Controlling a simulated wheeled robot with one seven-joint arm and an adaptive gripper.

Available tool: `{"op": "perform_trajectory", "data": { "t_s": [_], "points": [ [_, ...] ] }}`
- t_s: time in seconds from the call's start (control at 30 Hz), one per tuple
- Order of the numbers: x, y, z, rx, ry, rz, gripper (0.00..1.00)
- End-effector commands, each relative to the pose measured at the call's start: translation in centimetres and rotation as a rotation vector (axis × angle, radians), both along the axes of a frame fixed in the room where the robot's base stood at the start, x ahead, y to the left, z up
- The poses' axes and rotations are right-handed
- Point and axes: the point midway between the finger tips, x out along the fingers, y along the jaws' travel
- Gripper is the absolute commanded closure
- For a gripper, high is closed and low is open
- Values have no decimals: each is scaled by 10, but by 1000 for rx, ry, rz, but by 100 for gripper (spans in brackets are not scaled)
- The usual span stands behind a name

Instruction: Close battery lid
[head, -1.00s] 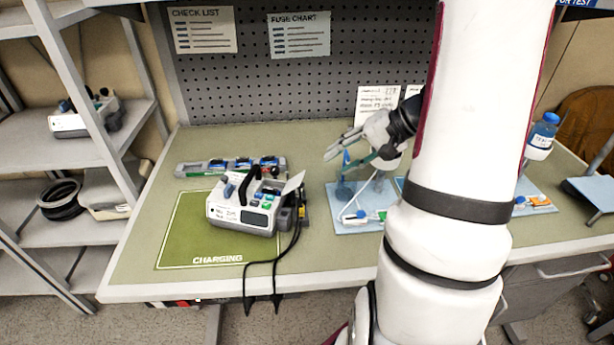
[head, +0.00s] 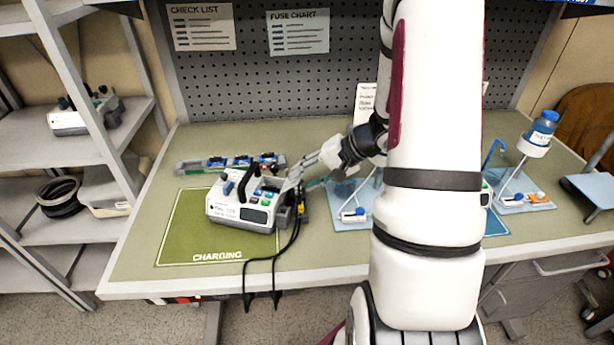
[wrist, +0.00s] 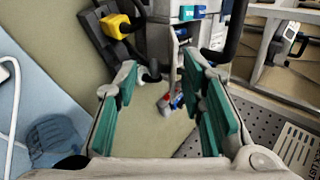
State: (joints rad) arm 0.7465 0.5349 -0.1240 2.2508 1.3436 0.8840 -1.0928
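The white infusion pump (head: 240,208) with a black handle stands on the green charging mat. Its open battery lid showed earlier as a pale flap at the right side; now my gripper (head: 300,175) covers that spot in the head view, so I cannot make out the lid's angle. The wrist view shows my gripper (wrist: 160,75) open, its teal pads wide apart with nothing held between them. The pump's side (wrist: 160,42) is just beyond the fingertips. I cannot tell whether a finger touches the lid.
Black cables (head: 272,265) hang from the pump over the table's front edge. A rail with blue parts (head: 240,161) lies behind the pump. Blue trays (head: 350,215) with stands are to the right. The green mat (head: 178,235) is bare left of the pump.

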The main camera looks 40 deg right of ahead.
Motion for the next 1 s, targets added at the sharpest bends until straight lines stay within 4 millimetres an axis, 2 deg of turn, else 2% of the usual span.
{"op": "perform_trajectory", "data": {
  "t_s": [0.03,0.07,0.2,1.0],
  "points": [
    [0,0,0,0,0,0,63],
    [0,0,0,0,0,0,68],
    [0,0,0,0,0,0,100],
    [1,0,3,-17,20,1,100]
  ]
}}
